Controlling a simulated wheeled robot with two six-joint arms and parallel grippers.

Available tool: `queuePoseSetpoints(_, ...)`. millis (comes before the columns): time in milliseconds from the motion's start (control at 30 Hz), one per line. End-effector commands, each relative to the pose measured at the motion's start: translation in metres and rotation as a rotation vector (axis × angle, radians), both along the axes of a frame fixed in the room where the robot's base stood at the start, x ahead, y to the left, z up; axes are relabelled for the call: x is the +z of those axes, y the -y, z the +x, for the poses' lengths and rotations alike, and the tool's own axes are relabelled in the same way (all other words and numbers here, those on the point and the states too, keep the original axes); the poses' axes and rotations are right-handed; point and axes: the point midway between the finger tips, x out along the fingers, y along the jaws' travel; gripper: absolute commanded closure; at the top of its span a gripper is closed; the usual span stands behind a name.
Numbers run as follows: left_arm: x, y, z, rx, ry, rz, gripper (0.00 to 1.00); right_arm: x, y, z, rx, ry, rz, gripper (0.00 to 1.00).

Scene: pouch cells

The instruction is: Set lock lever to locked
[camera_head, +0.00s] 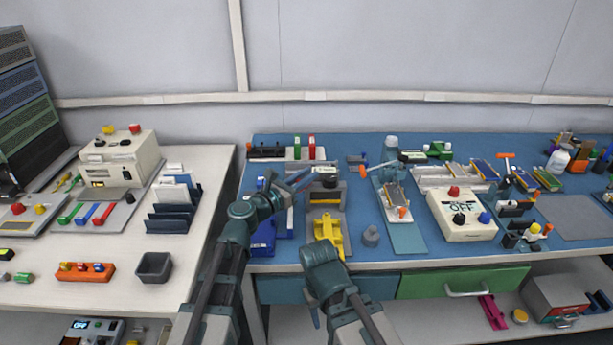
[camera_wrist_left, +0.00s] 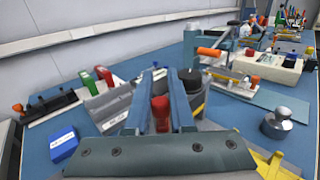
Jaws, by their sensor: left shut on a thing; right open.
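My left gripper (camera_head: 302,178) is over the blue table beside a grey fixture (camera_head: 314,204). In the left wrist view its two blue-grey fingers (camera_wrist_left: 160,100) are closed on a red knob-like piece (camera_wrist_left: 160,112). Its lower part is hidden by the gripper, so I cannot tell for certain that it is the lock lever's handle. A black round knob (camera_wrist_left: 190,76) stands just right of the fingers. An orange-handled lever (camera_wrist_left: 209,52) on another fixture lies farther right; it also shows in the head view (camera_head: 382,166). My right gripper (camera_head: 316,318) hangs low in front of the table, open and empty.
Red and green upright pieces (camera_wrist_left: 104,75) and a blue box (camera_wrist_left: 63,144) stand left of the left gripper. A yellow part (camera_head: 329,236) and a grey weight (camera_head: 371,236) lie near the front. A white OFF box (camera_head: 462,230) stands farther right.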

Motion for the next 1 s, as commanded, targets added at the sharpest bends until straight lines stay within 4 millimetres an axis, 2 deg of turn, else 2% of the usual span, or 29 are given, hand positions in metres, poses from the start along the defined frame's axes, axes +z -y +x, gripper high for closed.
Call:
queuePoseSetpoints(600,0.0001,0.0058,-0.0025,0.377,0.0,0.0,1.0,0.0001,0.0,0.0,0.0,0.0,0.0,0.5)
queuePoseSetpoints(1000,0.0,0.005,-0.0024,0.407,0.0,0.0,1.0,0.0001,0.0,0.0,0.0,0.0,0.0,0.5)
